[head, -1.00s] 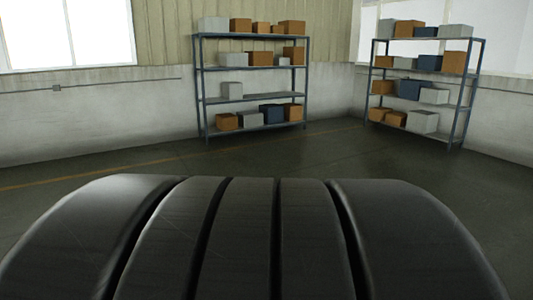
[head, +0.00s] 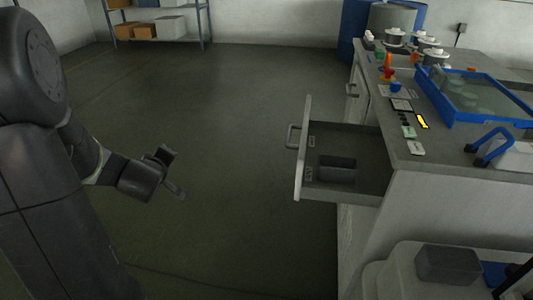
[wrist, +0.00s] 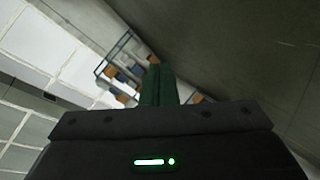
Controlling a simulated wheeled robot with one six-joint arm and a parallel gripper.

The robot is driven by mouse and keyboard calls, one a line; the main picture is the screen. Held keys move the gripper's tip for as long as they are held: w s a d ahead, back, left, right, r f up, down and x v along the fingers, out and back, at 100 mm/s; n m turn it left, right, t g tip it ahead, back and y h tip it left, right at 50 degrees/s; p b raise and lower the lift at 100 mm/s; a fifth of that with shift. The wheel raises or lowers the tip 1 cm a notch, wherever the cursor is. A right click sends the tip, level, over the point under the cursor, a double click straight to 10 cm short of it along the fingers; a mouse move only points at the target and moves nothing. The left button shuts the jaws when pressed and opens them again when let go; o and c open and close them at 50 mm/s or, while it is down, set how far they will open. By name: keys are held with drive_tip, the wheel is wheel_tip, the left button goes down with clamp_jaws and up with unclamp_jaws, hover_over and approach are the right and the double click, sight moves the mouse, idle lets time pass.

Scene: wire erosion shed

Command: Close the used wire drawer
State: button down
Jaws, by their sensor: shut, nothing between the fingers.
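The used wire drawer (head: 345,193) is pulled out of the workbench on the right in the head view. Its light front panel (head: 303,150) faces left and carries a bar handle (head: 291,136). A dark grey box (head: 337,169) sits inside the drawer. My gripper (head: 176,172) is left of the drawer, over open floor and well apart from the handle. Its fingers are shut and empty. In the wrist view my gripper (wrist: 158,85) points toward far shelves, and the drawer is not in that view.
The workbench top (head: 400,160) holds a blue-framed tray (head: 470,115), spools (head: 396,37) and small items. A blue barrel (head: 354,25) stands behind it. A white bin with a dark block (head: 448,264) is at the lower right. The floor (head: 235,110) between my arm and the drawer is clear.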

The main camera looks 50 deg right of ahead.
drive_tip(key=s+d+f+m+g+h+b, duration=0.2)
drive_tip(key=s+d+g, duration=0.5)
drive_tip(key=s+d, duration=0.4)
drive_tip(key=s+d+f+m+g+h+b, duration=0.1)
drive_tip(key=s+d+m+g+h+b, duration=0.2)
drive_tip(key=s+d, duration=0.8)
drive_tip(key=shift+s+d+f+g+h+b, duration=0.35)
drive_tip(key=shift+d+g+h+b, duration=1.3)
drive_tip(key=shift+d, duration=2.55)
drive_tip(key=shift+g+h+p, duration=0.25)
drive_tip(key=shift+g+p, duration=0.25)
drive_tip(key=shift+g, duration=0.15)
